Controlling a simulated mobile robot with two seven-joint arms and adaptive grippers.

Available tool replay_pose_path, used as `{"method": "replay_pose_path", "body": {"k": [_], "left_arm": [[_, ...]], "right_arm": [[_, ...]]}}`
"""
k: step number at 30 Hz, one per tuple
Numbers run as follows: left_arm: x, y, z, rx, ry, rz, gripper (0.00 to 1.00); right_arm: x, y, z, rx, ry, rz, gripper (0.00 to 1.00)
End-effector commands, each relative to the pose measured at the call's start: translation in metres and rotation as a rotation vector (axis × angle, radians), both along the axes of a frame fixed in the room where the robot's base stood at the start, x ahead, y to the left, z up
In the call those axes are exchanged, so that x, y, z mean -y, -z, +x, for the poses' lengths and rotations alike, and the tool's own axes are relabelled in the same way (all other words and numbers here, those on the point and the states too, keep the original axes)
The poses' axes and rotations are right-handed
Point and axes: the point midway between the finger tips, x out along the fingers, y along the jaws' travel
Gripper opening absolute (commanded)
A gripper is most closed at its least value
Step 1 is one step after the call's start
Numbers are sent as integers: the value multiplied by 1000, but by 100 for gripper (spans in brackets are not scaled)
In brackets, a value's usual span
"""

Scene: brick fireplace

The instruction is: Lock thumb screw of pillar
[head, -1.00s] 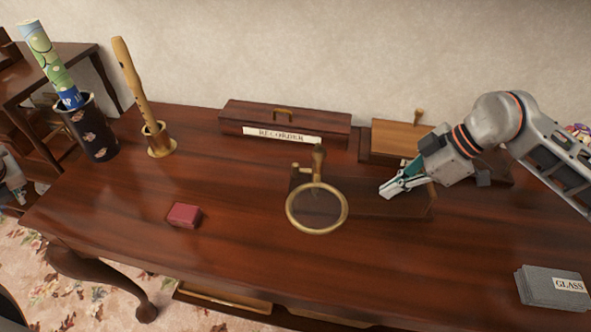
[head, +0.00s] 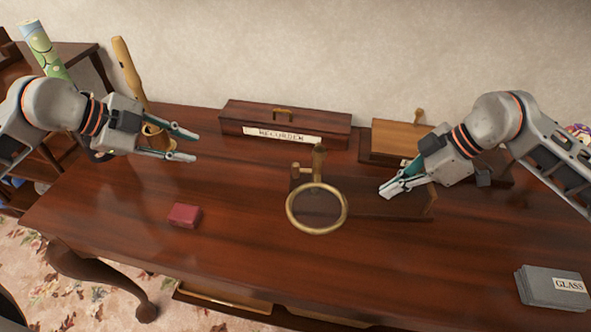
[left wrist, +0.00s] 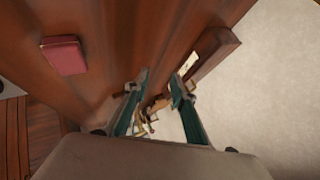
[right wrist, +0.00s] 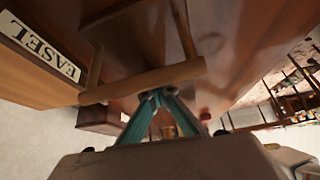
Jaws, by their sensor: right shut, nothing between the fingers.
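A brass-coloured stand with a short pillar (head: 319,158) and a large round lens ring (head: 317,208) is on the table's middle. A small side knob (head: 296,171), perhaps the thumb screw, sits left of the pillar; its setting is too small to tell. My left gripper (head: 195,147) is open and empty, left of the pillar and above the table. In the left wrist view, brass parts (left wrist: 150,112) show between its fingers, further off. My right gripper (head: 384,193) is shut and empty, right of the ring. In the right wrist view its tips (right wrist: 160,93) are close to a wooden bar (right wrist: 140,82).
A long recorder box (head: 285,118) lies at the back, with a wooden box (head: 400,138) right of it. A red box (head: 184,215) lies front left. A recorder (head: 125,65) stands behind my left gripper. A grey glass box (head: 540,287) lies front right. The front middle is clear.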

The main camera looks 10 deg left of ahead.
Motion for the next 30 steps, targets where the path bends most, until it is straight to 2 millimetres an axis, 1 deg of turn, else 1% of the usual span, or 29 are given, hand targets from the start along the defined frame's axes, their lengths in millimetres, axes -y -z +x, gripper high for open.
{"method": "replay_pose_path", "body": {"k": [1, 5, 9, 12, 15, 21, 23, 26, 30], "left_arm": [[16, 6, 0, -32, 11, -75, 25], [56, 9, -4, -109, 59, -245, 25], [95, 4, -9, -176, 123, -402, 25], [116, -2, -13, -211, 165, -485, 25], [130, -6, -16, -232, 196, -539, 25], [145, -8, -17, -248, 221, -578, 25], [151, -6, -16, -248, 221, -579, 25], [165, -1, -13, -249, 222, -580, 25], [190, 9, -8, -248, 221, -579, 25]], "right_arm": [[1, 10, -4, -17, -1, -9, 0], [1, 10, -4, -17, -1, -9, 0], [1, 10, -4, -16, 0, -9, 0], [1, 10, -4, -16, 0, -9, 0], [1, 10, -4, -16, 0, -9, 0], [1, 10, -4, -16, 0, -9, 0], [1, 10, -4, -16, 0, -9, 0], [1, 10, -4, -16, 0, -9, 0], [1, 10, -4, -16, 0, -9, 0]]}}
